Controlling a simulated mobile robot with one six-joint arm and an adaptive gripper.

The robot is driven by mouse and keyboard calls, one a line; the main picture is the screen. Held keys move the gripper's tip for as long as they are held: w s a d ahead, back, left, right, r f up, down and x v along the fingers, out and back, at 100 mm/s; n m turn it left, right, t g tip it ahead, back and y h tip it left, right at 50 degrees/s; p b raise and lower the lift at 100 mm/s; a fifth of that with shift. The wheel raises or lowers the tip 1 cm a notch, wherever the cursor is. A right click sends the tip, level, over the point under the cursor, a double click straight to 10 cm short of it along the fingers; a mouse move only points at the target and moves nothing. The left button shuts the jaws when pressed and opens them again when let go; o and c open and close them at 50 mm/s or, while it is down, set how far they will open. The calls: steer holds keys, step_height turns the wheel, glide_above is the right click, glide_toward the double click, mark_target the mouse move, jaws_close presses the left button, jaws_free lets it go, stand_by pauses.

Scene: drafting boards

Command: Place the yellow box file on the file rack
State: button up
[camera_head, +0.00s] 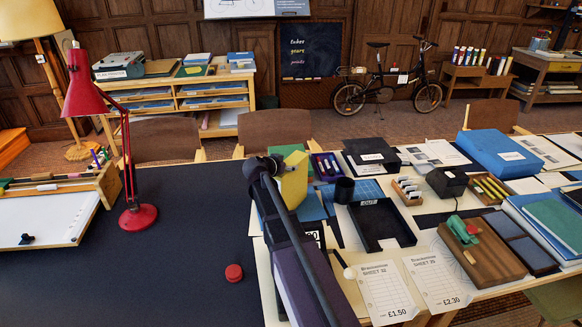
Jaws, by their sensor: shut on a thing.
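The yellow box file (294,180) is upright and slightly tilted near the middle of the view, at the left end of the cluttered table. My gripper (272,164) is shut on its left side, and the fingers are mostly hidden by my own arm. The box file appears to be above blue items on the table; I cannot tell whether it touches them. I cannot pick out a file rack with certainty. A low wooden stand (462,81) at the back right holds several upright coloured items too small to identify.
A dark board (150,265) fills the left, with a red lamp (139,217) and a red round object (234,273). Right of my arm are a black OUT tray (380,226), a black cup (344,190) and a blue box (492,152). Chairs stand behind the tables.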

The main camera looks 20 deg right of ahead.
steer(key=shift+f, duration=0.1)
steer(key=o, duration=1.2)
steer(key=shift+c, duration=0.2)
steer(key=shift+r, duration=0.2)
steer(key=shift+s+a+r+p, duration=0.3)
steer(key=shift+s+a+p, duration=0.05)
steer(key=shift+a, duration=0.15)
steer(key=p+v, duration=0.4)
steer(key=v, duration=0.6)
steer(key=shift+a, duration=0.35)
steer(key=shift+s+r, duration=0.1)
steer(key=shift+s, duration=0.05)
